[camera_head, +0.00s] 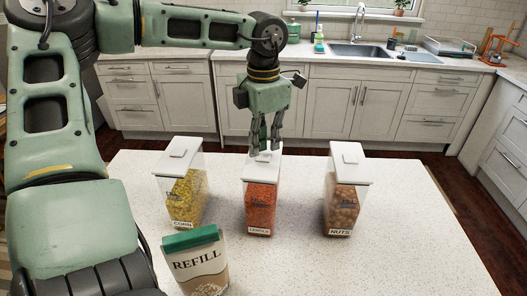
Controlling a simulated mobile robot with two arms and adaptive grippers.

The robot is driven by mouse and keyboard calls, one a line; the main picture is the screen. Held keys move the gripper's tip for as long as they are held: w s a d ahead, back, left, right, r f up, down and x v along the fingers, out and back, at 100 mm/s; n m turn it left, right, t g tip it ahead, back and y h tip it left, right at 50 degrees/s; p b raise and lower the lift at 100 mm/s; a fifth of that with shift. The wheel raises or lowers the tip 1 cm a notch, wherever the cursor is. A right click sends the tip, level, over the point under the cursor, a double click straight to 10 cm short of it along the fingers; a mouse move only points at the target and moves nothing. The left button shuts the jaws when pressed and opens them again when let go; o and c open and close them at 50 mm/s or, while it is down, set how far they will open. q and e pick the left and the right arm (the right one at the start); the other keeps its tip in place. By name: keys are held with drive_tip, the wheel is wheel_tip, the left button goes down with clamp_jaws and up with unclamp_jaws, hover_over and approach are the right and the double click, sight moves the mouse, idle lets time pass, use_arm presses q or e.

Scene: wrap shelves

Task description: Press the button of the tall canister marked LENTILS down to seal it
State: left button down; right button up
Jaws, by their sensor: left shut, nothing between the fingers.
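The tall clear canister marked LENTILS (260,206) stands upright in the middle of the white speckled table, part full of orange-red lentils under a white lid. My left gripper (264,152) points straight down over this lid with its fingers together and nothing between them. The fingertips are at the lid's button, which they largely hide. I cannot tell whether they touch it or how far down the button is. My right gripper is not in view.
A canister marked CORN (182,196) stands to the left and one marked NUTS (342,200) to the right, both with white lids. A REFILL bag (198,262) with a green top stands in front of CORN. The table's right side is clear.

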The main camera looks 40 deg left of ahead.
use_arm(q)
drive_tip(key=shift+r+p, duration=1.5)
drive_tip(key=shift+r, duration=1.3)
